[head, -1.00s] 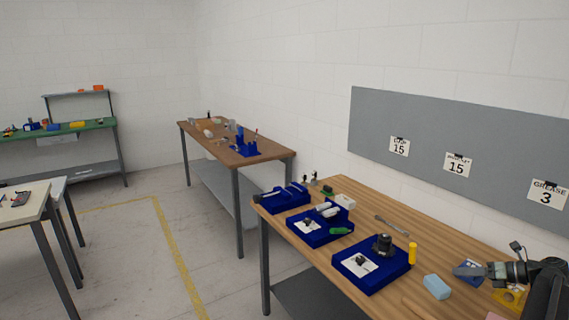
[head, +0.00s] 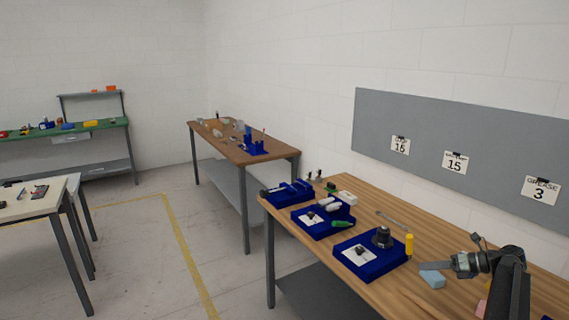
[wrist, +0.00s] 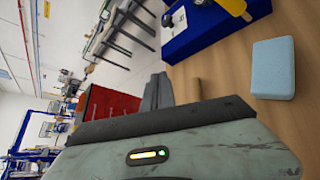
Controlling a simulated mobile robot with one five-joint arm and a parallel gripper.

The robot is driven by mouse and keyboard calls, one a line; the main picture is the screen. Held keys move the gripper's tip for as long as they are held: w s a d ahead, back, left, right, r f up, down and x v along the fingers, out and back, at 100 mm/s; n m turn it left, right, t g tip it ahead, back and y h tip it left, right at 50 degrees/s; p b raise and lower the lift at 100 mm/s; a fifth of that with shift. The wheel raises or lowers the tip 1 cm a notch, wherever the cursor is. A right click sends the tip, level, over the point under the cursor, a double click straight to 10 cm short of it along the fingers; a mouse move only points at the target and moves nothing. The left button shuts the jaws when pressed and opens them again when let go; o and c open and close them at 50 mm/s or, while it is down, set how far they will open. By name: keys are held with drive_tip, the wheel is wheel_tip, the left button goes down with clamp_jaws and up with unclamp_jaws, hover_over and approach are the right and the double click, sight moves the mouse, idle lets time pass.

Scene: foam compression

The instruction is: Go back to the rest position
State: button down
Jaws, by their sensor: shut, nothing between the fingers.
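My gripper (head: 456,263) is shut and empty above the right part of the wooden workbench (head: 392,288) in the head view. A light blue foam block (head: 432,279) lies on the bench just left of and below it, apart from the fingers or overlapped by them in the picture; I cannot tell the exact gap. In the wrist view the blue foam block (wrist: 273,68) lies to the right, clear of my fingers (wrist: 157,92).
Blue trays (head: 370,265) with parts stand along the bench, with a yellow cylinder (head: 409,244) beside the nearest. A wrench (head: 393,220) lies behind. A grey board (head: 470,150) hangs on the wall. Another brown table (head: 230,148) stands further off.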

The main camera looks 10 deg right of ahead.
drive_tip(key=w+a+f+n+g, duration=0.1)
drive_tip(key=a+f+n+g, duration=0.15)
drive_tip(key=a, duration=0.95)
drive_tip(key=a+f+n+g+h, duration=0.1)
drive_tip(key=a+f+n+g, duration=0.15)
drive_tip(key=a, duration=0.95)
drive_tip(key=w+a+f+n+g, duration=0.1)
drive_tip(key=a+n+g, duration=0.15)
drive_tip(key=a, duration=0.95)
drive_tip(key=s+a+f+n+h, duration=0.6)
drive_tip(key=s+a+n, duration=0.4)
drive_tip(key=n, duration=0.3)
drive_tip(key=s+d+n+h, duration=0.1)
drive_tip(key=d+n, duration=0.2)
drive_tip(key=n, duration=0.3)
drive_tip(key=s+d+f+n+h, duration=0.1)
drive_tip(key=d+n+h, duration=0.1)
drive_tip(key=d+n, duration=0.2)
drive_tip(key=shift+s+d+f+n+h, duration=0.15)
drive_tip(key=shift+s+f+n+h, duration=0.15)
drive_tip(key=shift+n, duration=1.05)
drive_tip(key=shift+r, duration=0.1)
